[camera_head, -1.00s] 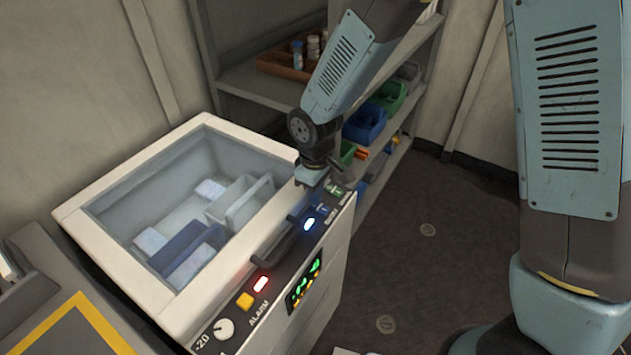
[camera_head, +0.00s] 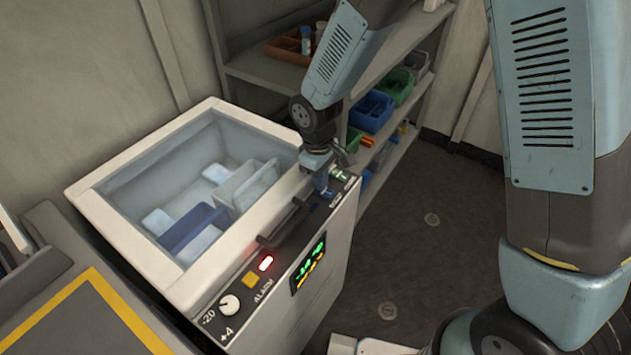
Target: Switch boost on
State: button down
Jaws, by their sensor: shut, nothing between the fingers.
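The chest freezer (camera_head: 88,208) stands open at left centre, with a dark control panel (camera_head: 232,330) along its front edge. Near the panel's right end are a small blue control (camera_head: 328,194) and a green-lit one (camera_head: 341,176), with labels too small to read surely. I cannot tell which is boost. My gripper (camera_head: 321,188) is shut and empty, pointing down over this end of the panel, close to the blue control. It hides part of the panel, and I cannot tell whether it touches.
A shelf (camera_head: 262,68) with bins stands behind. Floor at right is clear.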

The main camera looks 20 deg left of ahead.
jog(key=shift+s+f, duration=0.35)
jog(key=shift+d, duration=0.2)
jog(key=shift+s+d, duration=0.1)
jog(key=shift+d, duration=0.15)
jog(key=shift+d+r, duration=0.15)
jog(key=shift+d, duration=0.3)
jog(key=shift+r, duration=0.6)
notch_tip(320, 180, up, 13)
jog(key=a, duration=0.1)
jog(key=shift+w+a, duration=0.2)
jog(key=shift+a, duration=0.2)
